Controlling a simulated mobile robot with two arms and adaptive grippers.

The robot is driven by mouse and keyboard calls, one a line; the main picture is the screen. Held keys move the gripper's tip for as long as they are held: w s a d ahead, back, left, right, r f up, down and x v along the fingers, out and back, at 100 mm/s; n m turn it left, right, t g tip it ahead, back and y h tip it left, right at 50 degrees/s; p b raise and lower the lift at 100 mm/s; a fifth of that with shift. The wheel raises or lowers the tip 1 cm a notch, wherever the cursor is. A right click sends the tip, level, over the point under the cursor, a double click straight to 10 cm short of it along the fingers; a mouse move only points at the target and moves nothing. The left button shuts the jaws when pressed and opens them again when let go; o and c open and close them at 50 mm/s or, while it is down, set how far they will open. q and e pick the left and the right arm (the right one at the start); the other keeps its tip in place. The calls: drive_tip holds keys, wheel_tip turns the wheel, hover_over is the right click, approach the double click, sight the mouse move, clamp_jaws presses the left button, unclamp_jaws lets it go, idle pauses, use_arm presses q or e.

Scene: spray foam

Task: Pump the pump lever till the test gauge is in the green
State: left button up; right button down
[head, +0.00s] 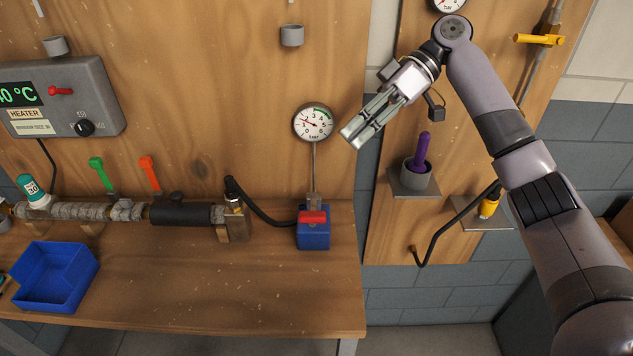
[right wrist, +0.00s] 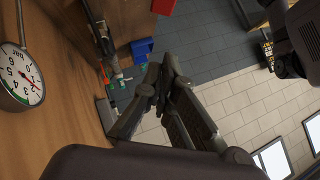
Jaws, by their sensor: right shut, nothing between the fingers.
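The pump is a blue block (head: 313,238) at the right end of the workbench, with a red lever (head: 313,217) on its top. A thin metal tube rises from it to the round white test gauge (head: 314,122) on the wooden board. The gauge has a green band near 3 to 4; its red needle appears to lie left of the band, near the low numbers. My right gripper (head: 352,136) is shut and empty, just right of the gauge and well above the lever, touching neither. Its fingers also show in the right wrist view (right wrist: 165,80). My left gripper is out of view.
A black hose runs from the pump to a pipe with a black sleeve (head: 180,214). A blue bin (head: 52,285) stands at the front left. A purple-handled tool sits in a grey cup (head: 416,177) on the right board.

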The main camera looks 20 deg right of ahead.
idle(0.3)
drive_tip(key=p+x, duration=0.1)
drive_tip(key=x, duration=0.3)
drive_tip(key=s+d+f+p+x, duration=0.1)
drive_tip(key=p+x, duration=0.1)
drive_tip(key=x, duration=0.2)
drive_tip(key=p+x, duration=0.1)
drive_tip(key=x, duration=0.3)
drive_tip(key=shift+s+f, duration=0.35)
drive_tip(key=shift+f, duration=0.3)
